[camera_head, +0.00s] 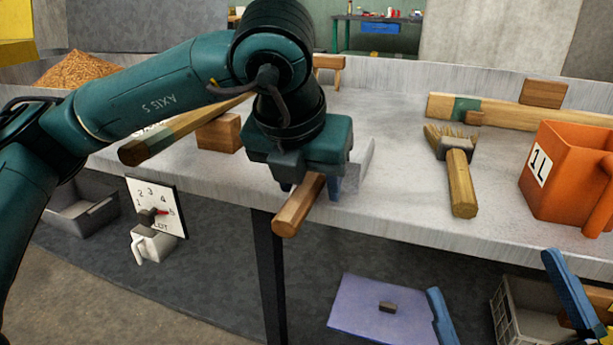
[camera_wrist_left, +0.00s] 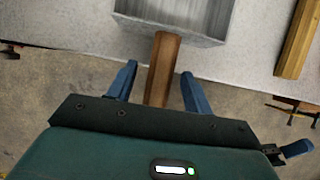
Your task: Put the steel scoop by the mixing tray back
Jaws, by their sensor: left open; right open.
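The steel scoop's wooden handle (camera_head: 298,207) sticks out over the front edge of the worktop. Its grey metal pan (camera_head: 362,160) lies on the worktop, partly hidden by my left gripper (camera_head: 310,190). In the left wrist view, the handle (camera_wrist_left: 163,68) runs between the two blue fingers of my left gripper (camera_wrist_left: 160,78), with a gap on each side. The pan (camera_wrist_left: 178,22) lies beyond the fingertips. My right gripper (camera_head: 490,273) is low at the bottom right, open and empty, below the worktop edge.
A long wooden tool (camera_head: 165,140) rests on a block (camera_head: 218,133) at left. A dial sign (camera_head: 157,205) hangs at the front.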

